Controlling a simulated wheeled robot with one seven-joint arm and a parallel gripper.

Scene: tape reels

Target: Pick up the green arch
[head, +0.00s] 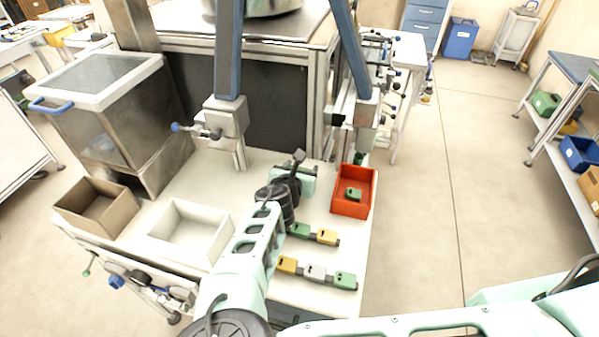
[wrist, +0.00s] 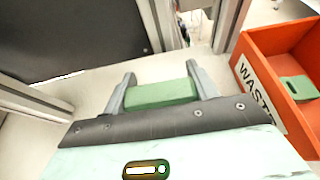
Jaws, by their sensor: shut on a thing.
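A green block, taken to be the green arch (wrist: 161,95), sits between the two grey fingers of my gripper (wrist: 161,80) in the wrist view. Both fingers touch its ends, so my gripper is shut on it. Only its back and top show, so its arch shape cannot be made out. In the head view my gripper (head: 297,178) is over the white table, left of the red bin; its fingertips and the held block are largely hidden there.
The red bin (head: 351,208), marked WASTE, holds another green piece (head: 354,194). Two rows of green, yellow and grey pieces (head: 315,271) lie nearer. A white box (head: 190,205) and a brown box (head: 98,200) stand left. Frame posts rise behind.

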